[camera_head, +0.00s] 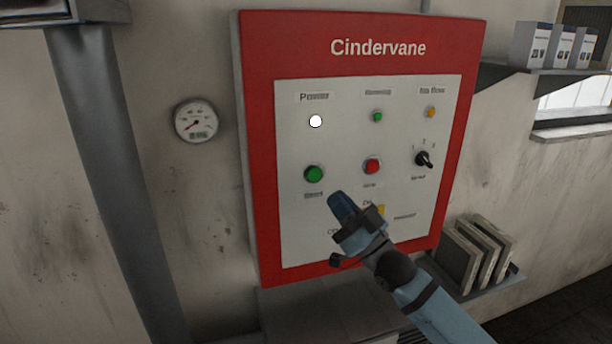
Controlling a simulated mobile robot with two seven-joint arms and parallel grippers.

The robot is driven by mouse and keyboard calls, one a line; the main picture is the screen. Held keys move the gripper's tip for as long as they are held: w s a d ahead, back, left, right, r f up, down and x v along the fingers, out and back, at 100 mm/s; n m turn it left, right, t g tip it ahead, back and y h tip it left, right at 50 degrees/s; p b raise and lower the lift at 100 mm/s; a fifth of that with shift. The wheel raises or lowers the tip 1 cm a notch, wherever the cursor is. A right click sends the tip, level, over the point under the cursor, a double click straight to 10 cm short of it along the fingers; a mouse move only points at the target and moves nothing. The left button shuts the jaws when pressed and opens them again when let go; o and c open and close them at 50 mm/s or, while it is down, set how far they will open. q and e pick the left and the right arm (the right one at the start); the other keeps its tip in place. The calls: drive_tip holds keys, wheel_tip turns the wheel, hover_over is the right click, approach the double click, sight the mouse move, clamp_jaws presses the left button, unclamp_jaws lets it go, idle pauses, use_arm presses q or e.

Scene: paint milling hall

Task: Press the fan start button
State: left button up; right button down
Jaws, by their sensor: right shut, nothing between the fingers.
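A red control panel (258,150) marked "Cindervane" hangs on the wall, with a white inner plate. A green button (314,174) sits at its left; the label below it is blurred but looks like "Start". A red button (372,166) is to its right. Above are a lit white power lamp (316,121), a small green lamp (378,117) and a small amber lamp (430,112). My right gripper (338,200) is shut and empty, below and right of the green button and seemingly apart from it. It hides part of the lower panel. My left gripper is not in view.
A black selector knob (424,159) is at the panel's right. A round gauge (196,122) is on the wall at left, by a grey post (110,160). Boxes (530,45) stand on a shelf at upper right. Grey slabs (470,255) sit on a lower shelf.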

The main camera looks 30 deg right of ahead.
sight(315, 174)
drive_tip(key=shift+d, duration=0.15)
drive_tip(key=shift+w+d+b, duration=0.3)
drive_tip(key=shift+w, duration=1.1)
drive_tip(key=shift+w+d+b, duration=0.3)
drive_tip(key=shift+w+d, duration=0.05)
drive_tip(key=shift+w, duration=1.1)
drive_tip(key=shift+w+d+b, duration=0.3)
drive_tip(key=shift+w, duration=1.1)
drive_tip(key=shift+w, duration=0.1)
drive_tip(key=shift+w+d, duration=0.1)
drive_tip(key=shift+w, duration=0.2)
